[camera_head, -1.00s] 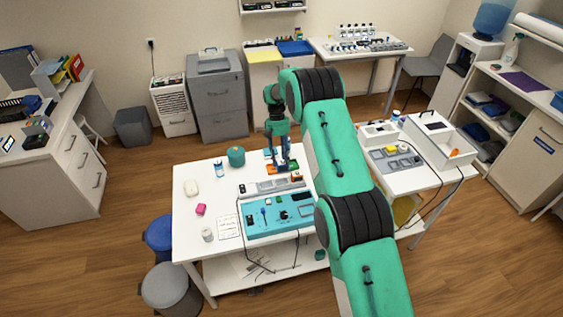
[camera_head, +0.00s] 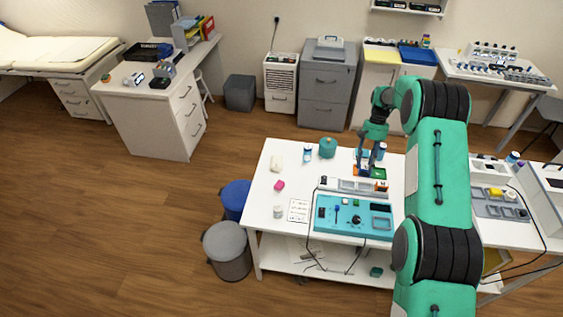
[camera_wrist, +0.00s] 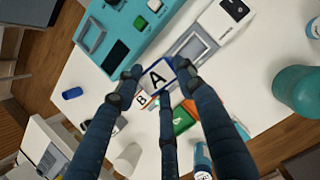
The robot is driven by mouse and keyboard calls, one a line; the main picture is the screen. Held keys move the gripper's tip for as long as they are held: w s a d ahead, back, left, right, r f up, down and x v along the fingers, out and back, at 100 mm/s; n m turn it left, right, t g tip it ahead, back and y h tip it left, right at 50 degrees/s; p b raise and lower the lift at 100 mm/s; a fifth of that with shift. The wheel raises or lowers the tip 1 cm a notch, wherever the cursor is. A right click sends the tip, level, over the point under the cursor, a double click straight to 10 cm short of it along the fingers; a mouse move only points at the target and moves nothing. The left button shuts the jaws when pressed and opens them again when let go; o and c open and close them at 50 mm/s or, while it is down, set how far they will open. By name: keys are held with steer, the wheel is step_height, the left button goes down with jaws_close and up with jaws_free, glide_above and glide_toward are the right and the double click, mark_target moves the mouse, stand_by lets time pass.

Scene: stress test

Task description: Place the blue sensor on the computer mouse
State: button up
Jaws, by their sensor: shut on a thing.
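My gripper (camera_head: 364,167) is low over the back right of the white table. In the wrist view my gripper (camera_wrist: 158,78) is shut on a blue-edged block with a white face marked A (camera_wrist: 158,77). I cannot tell whether this block is the blue sensor or whether it touches the table. A small blue cylinder (camera_wrist: 72,93) lies apart in the wrist view. A rounded cream object (camera_head: 277,162), perhaps the computer mouse, lies at the table's back left, well left of my gripper; it is too small to be sure.
A green block (camera_wrist: 182,121) and a B block (camera_wrist: 142,100) are close beside the fingers. A pink block (camera_head: 279,186) and white cup (camera_head: 278,211) stand left.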

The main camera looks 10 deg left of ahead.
steer(key=s+a+m+t+y+b, duration=0.1)
steer(key=s+a+m+t+b, duration=0.1)
steer(key=a+m, duration=0.6)
steer(key=s+a+f+m+t+y+b, duration=0.1)
steer(key=s+a+m+t+b, duration=0.2)
steer(key=a+m, duration=0.6)
steer(key=s+a+f+m+t+y+b, duration=0.1)
steer(key=a+m+b, duration=0.5)
steer(key=a, duration=1)
steer(key=shift+s+a+m+t, duration=0.2)
steer(key=shift+s+m+t, duration=0.7)
steer(key=shift+m, duration=0.4)
steer(key=b, duration=0.3)
glide_above(278, 161)
steer(key=shift+s+f, duration=0.1)
steer(key=shift+f, duration=0.7)
steer(key=shift+f+b, duration=0.65)
steer(key=shift+f, duration=1.1)
